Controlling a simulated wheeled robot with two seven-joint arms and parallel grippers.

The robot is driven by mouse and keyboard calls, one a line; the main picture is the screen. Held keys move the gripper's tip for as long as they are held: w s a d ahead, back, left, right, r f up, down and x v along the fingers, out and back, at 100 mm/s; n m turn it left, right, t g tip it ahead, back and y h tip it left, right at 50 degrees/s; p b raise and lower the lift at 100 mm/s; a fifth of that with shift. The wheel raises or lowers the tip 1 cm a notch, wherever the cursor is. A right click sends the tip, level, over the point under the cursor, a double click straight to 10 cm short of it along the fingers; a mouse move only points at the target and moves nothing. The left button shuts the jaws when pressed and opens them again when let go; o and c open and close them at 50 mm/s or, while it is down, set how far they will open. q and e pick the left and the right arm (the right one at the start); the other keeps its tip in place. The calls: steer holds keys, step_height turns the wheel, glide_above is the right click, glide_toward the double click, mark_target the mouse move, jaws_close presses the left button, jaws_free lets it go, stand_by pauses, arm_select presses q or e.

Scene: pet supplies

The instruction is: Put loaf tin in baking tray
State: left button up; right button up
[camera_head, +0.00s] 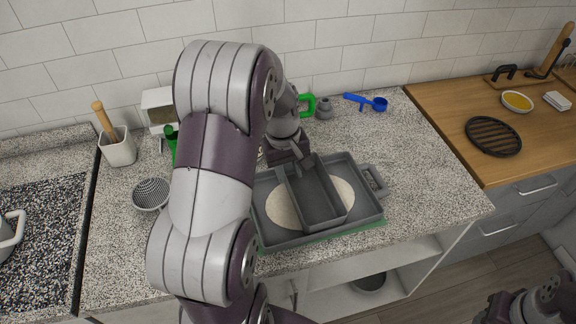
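The dark grey loaf tin (318,196) is over the inside of the grey baking tray (367,213), lengthwise from back to front. I cannot tell whether its base touches the tray. A pale oval (284,208) shows on the tray floor on both sides of the tin. My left gripper (302,162) is at the tin's far end, with its fingers at the end wall, and looks shut on it.
A green edge (345,230) shows under the tray. Behind are a green-handled item (307,103), a small grey pot (324,108) and a blue scoop (367,102). A mesh strainer (150,194) and utensil cup (118,150) stand left. Counter right of the tray is clear.

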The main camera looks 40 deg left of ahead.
arm_select(q)
steer(key=s+d+m, duration=0.9)
steer(key=d+m, duration=0.1)
steer(key=d, duration=0.3)
steer(key=shift+s+r+m+y, duration=0.25)
steer(key=shift+s+m+y, duration=0.05)
steer(key=shift+m, duration=0.1)
